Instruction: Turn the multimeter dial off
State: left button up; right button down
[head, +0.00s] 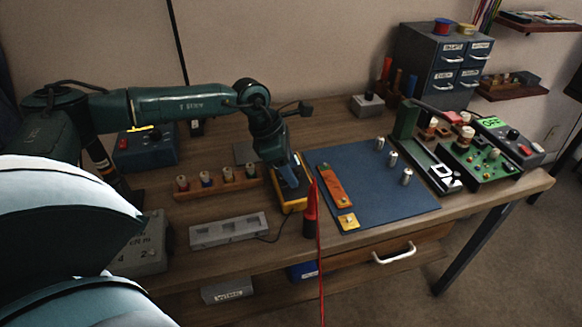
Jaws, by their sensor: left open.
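The multimeter (295,206) is a yellow-edged, dark-faced box lying on the wooden bench, left of the blue mat. My left gripper (291,181) comes down from above, directly over it, with its jaws open. The gripper and wrist cover most of the multimeter's face, so the dial and its setting are hidden. I cannot tell whether the fingers touch the dial. My right gripper is not in view.
A red probe (310,208) stands just right of the multimeter. A wooden rack of spools (218,183) and a grey slotted block (228,231) lie to its left. The blue mat (375,190) holds an orange strip and several metal cylinders. Circuit fixtures (484,160) crowd the bench's right end.

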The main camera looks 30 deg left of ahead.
pick_arm(q)
jog(key=shift+w+d+f, duration=0.1)
jog(key=shift+f, duration=0.15)
jog(key=shift+c, duration=0.5)
jog(key=c, duration=0.9)
